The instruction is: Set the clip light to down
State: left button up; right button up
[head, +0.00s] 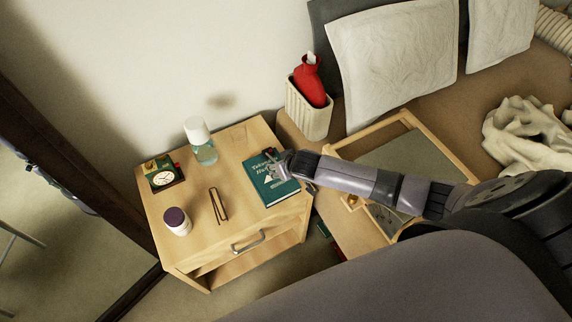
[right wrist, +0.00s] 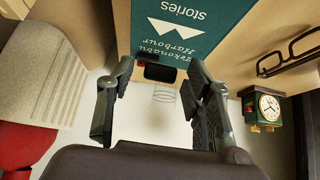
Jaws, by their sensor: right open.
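A teal book (head: 262,190) lies on the wooden nightstand (head: 225,148); it also shows in the right wrist view (right wrist: 205,25). A small black piece with a red part, which looks like the clip light (right wrist: 160,73), sits at the book's edge in the right wrist view. In the head view my gripper partly covers that spot. Whether its head is tilted up or down I cannot tell. My right gripper (head: 276,164) is open over the book's far edge. Its fingers (right wrist: 160,80) stand on both sides of the black piece, apparently without gripping it. My left gripper is not in view.
On the nightstand are a clock (head: 162,178), a clear bottle (head: 204,150), folded glasses (head: 219,205) and a purple-lidded jar (head: 177,222). A ribbed bin (head: 310,115) with a red hot-water bottle (head: 312,83) stands behind. A wooden-framed tray (head: 365,132) lies to the right, under my arm.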

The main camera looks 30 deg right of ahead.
jog(key=v, duration=1.1)
jog(key=shift+s+r, duration=0.2)
jog(key=shift+s, duration=0.05)
